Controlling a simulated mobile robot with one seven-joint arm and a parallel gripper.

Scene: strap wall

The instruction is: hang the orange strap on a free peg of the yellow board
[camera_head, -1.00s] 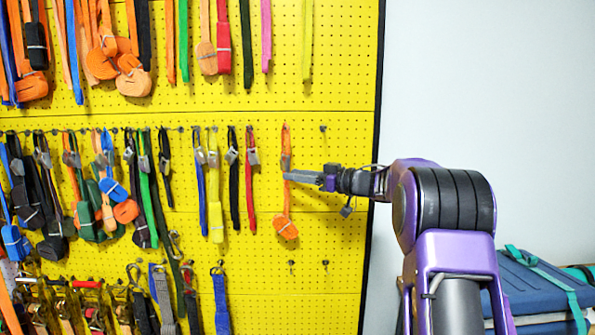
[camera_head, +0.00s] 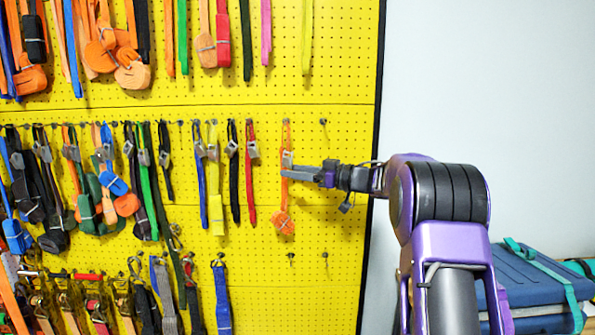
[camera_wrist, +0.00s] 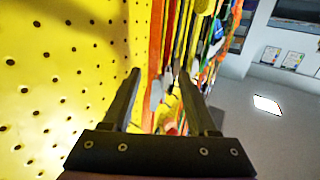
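The orange strap (camera_head: 285,190) hangs against the yellow board (camera_head: 345,60), its top at the peg row, with a metal buckle partway down and a folded bundle at its lower end. My gripper (camera_head: 288,172) reaches in from the right, its fingertips at the strap just below the buckle. In the wrist view, my gripper (camera_wrist: 158,72) has its two fingers apart. Orange material shows between and beyond them; whether it touches a finger I cannot tell. A bare peg (camera_head: 323,122) is up and right of my gripper. Two more bare pegs, one left (camera_head: 291,257) and one right (camera_head: 325,257), are below.
A red strap (camera_head: 250,185) and a black strap (camera_head: 233,180) hang close left of the orange one. Many other straps crowd the board further left. Blue folded pads (camera_head: 535,285) with a green strap are at lower right. The board's right strip is mostly clear.

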